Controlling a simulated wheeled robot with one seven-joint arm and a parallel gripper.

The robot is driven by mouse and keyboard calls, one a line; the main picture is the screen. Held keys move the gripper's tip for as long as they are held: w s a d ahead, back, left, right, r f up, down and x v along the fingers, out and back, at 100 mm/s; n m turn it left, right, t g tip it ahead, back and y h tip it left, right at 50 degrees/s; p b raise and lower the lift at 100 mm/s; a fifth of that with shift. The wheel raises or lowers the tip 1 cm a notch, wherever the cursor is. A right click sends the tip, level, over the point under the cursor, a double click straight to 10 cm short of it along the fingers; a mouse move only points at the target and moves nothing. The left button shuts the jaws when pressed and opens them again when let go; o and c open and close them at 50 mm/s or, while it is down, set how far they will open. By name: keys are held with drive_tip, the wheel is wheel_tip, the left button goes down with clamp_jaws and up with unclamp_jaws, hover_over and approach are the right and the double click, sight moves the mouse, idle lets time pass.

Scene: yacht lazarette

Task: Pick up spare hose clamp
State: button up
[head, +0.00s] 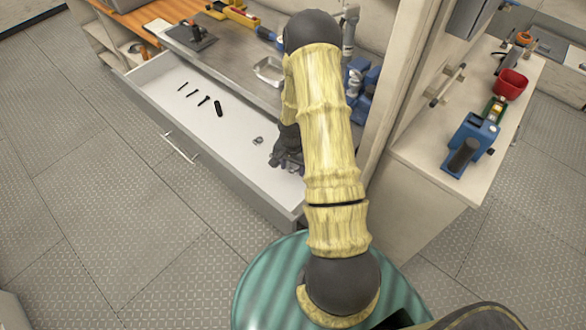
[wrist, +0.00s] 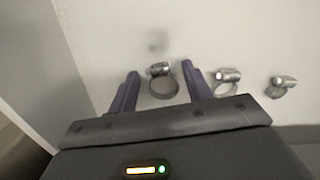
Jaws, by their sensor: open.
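In the wrist view, three metal hose clamps lie on a pale surface. The left clamp (wrist: 163,86) lies between the two fingers of my gripper (wrist: 161,85), which is open and holds nothing. The middle clamp (wrist: 226,82) is just right of the right finger, and the right clamp (wrist: 282,86) is farther right. In the head view, my gripper (head: 288,163) is at the right end of an open white drawer (head: 190,131). One small clamp (head: 257,140) shows left of it; my arm and gripper hide the others. I cannot tell which clamp is the spare.
Several dark bolts (head: 204,100) and a black piece (head: 218,108) lie farther left in the drawer. The grey worktop (head: 230,62) above holds a metal tray (head: 269,71) and tools. The drawer's wall stands close at left in the wrist view (wrist: 45,65). A cabinet stands right of my arm.

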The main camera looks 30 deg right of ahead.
sight(293, 169)
clamp_jaws()
drive_tip(key=shift+r, duration=0.1)
wheel_tip(293, 169, up, 10)
drive_tip(key=shift+b, duration=0.4)
idle(0.3)
idle(0.4)
